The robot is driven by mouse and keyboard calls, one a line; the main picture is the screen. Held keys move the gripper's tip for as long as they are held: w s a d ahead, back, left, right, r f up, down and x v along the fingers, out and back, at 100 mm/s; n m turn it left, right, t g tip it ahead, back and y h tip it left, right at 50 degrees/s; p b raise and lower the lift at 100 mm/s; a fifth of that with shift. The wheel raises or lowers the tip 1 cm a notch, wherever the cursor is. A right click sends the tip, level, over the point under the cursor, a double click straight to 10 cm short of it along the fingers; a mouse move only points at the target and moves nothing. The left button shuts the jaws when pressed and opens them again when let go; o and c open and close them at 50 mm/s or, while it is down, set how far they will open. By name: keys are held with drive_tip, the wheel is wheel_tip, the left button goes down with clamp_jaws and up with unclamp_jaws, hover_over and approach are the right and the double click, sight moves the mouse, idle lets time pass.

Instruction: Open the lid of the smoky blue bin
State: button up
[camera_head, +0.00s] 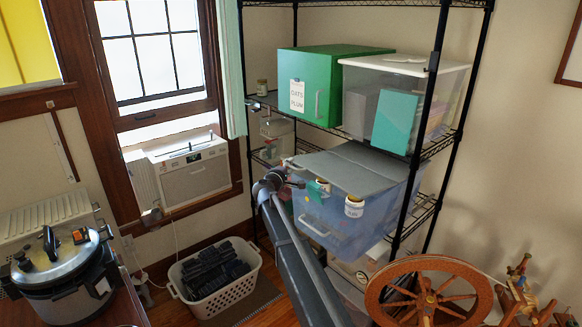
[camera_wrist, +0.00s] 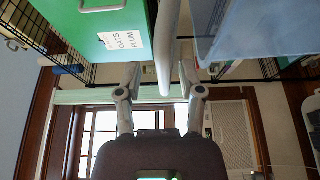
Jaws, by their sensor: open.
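The smoky blue bin (camera_head: 325,215) stands on the middle shelf of the rack, translucent, with a grey lid (camera_head: 350,165) lying on top, seemingly closed. My gripper (camera_head: 272,182) is at the lid's left end; its fingers are small and hard to make out there. In the wrist view my gripper (camera_wrist: 160,74) is open. A pale curved edge, which looks like the lid's rim (camera_wrist: 164,45), shows between the two fingers. I cannot tell whether either finger touches it. A bluish wall, likely the bin's side (camera_wrist: 250,28), lies to the right.
A green box (camera_head: 315,85) and a clear bin (camera_head: 450,95) sit on the shelf above, close over the lid. A labelled jar (camera_head: 354,206) shows against the bin's front. A laundry basket (camera_head: 213,280) and spinning wheel (camera_head: 428,290) stand below.

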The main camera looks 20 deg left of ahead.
drive_tip(key=shift+w, duration=0.4)
clamp_jaws()
drive_tip(key=shift+r, duration=0.1)
